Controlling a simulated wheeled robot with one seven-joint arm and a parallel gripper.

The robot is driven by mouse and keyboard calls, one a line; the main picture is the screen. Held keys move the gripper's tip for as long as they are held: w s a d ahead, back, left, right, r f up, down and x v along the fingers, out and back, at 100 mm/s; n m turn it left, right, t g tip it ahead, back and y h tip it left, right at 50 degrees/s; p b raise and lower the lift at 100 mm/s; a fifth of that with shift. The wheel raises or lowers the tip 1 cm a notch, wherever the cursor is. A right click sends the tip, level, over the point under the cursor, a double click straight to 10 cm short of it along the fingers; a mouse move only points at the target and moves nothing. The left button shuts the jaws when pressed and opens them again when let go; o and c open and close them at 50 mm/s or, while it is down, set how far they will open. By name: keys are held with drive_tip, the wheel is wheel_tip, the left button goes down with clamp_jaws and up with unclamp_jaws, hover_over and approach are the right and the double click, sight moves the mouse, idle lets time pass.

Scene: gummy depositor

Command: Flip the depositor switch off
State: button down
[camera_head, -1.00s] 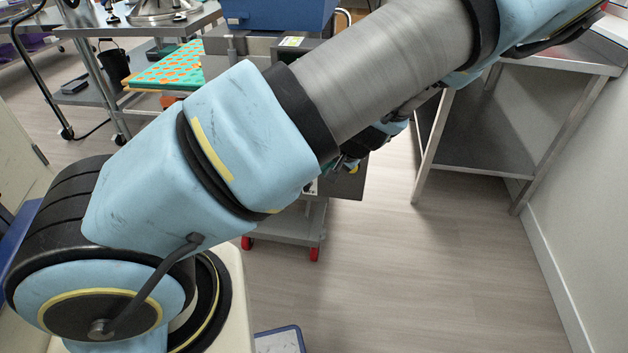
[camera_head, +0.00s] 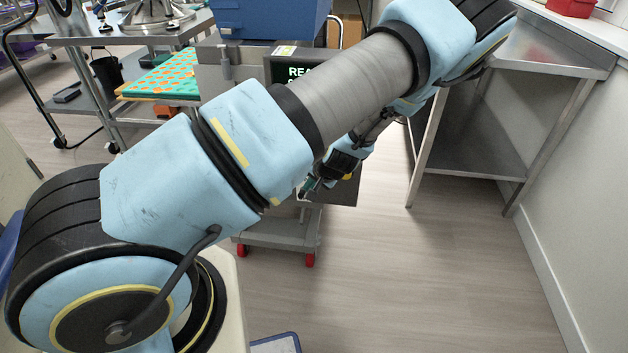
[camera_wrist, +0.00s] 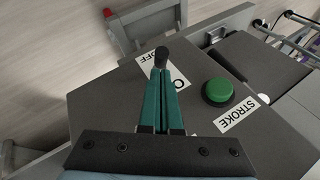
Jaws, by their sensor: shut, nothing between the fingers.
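In the wrist view, the switch (camera_wrist: 162,54) is a black lever with a rounded knob. It stands on the depositor's dark grey control panel (camera_wrist: 108,98), beside a white label (camera_wrist: 150,68) reading OFF. A second, mostly covered label shows an O right of the fingers. My gripper (camera_wrist: 159,74) has its teal fingers together, empty, with tips right at the lever. Whether they touch it I cannot tell. The lever's base is hidden. In the head view my gripper (camera_head: 308,188) is at the control box (camera_head: 345,190), and my arm covers much of the depositor (camera_head: 240,60).
A green button (camera_wrist: 217,90) with a STROKE label (camera_wrist: 238,113) sits right of the fingers. A steel table (camera_head: 540,48) stands right. The floor (camera_head: 420,280) between is clear.

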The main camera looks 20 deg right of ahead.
sight(304, 193)
drive_tip(key=shift+w+a+f, duration=0.1)
drive_tip(key=shift+w+f, duration=0.1)
drive_tip(key=shift+f, duration=0.15)
drive_tip(key=shift+s+a+f+t+h+b, duration=0.15)
drive_tip(key=shift+s+f+t+h+b, duration=0.2)
drive_tip(key=shift+t+b, duration=0.35)
drive_tip(key=t+b, duration=0.1)
drive_tip(key=b, duration=0.1)
drive_tip(key=s+f+n+t+h+b, duration=0.1)
drive_tip(key=t+b, duration=0.1)
drive_tip(key=b, duration=0.1)
drive_tip(key=f+t+b, duration=0.1)
drive_tip(key=t+b, duration=0.1)
drive_tip(key=b, duration=0.1)
drive_tip(key=shift+s+a+f+n+h, duration=0.25)
drive_tip(key=shift+a+n, duration=0.1)
drive_tip(key=shift+n, duration=0.05)
drive_tip(key=shift+r, duration=0.1)
drive_tip(key=shift+r+p, duration=0.5)
drive_tip(key=shift+r, duration=0.2)
